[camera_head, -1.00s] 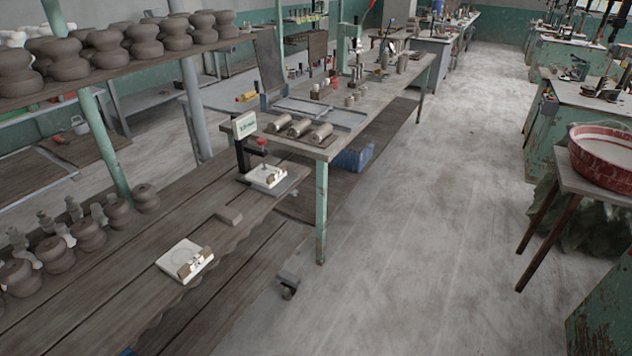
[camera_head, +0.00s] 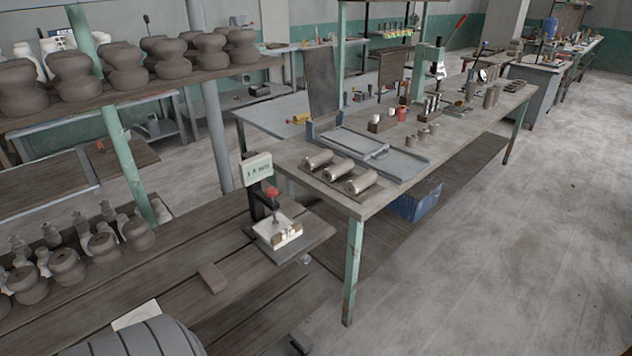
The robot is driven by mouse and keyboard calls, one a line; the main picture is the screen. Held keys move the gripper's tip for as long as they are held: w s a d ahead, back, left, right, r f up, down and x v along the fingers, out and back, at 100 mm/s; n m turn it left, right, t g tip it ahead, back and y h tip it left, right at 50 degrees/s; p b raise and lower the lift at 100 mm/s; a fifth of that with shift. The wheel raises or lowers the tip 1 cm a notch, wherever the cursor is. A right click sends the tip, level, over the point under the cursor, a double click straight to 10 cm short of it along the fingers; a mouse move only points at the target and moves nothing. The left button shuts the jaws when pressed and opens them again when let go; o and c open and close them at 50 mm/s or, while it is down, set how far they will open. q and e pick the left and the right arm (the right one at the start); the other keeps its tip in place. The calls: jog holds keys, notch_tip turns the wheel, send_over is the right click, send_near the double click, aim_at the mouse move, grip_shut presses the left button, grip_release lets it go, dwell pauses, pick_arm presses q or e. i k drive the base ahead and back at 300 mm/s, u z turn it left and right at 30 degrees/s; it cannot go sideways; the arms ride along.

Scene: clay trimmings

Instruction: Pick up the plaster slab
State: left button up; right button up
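A white slab (camera_head: 137,315), which looks like the plaster slab, lies on the brown plank bench at the lower left. Only its far edge and corner show. A dark grey ribbed, rounded shape at the bottom edge hides the rest of it, along with anything on it. I cannot tell from this frame which one is meant by the task. Neither of my grippers is in view.
A small brown block (camera_head: 213,277) lies on the bench between the slabs. Rounded clay pots (camera_head: 66,266) line the bench's left side. A green-legged table (camera_head: 352,258) with clay cylinders (camera_head: 329,170) stands behind to the right. The floor at right is clear.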

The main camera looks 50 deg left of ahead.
aim_at(276, 236)
jog(key=u, duration=0.2)
jog(key=i, duration=1.1)
jog(key=u, duration=1.4)
jog(key=i, duration=0.95)
jog(key=u, duration=0.95)
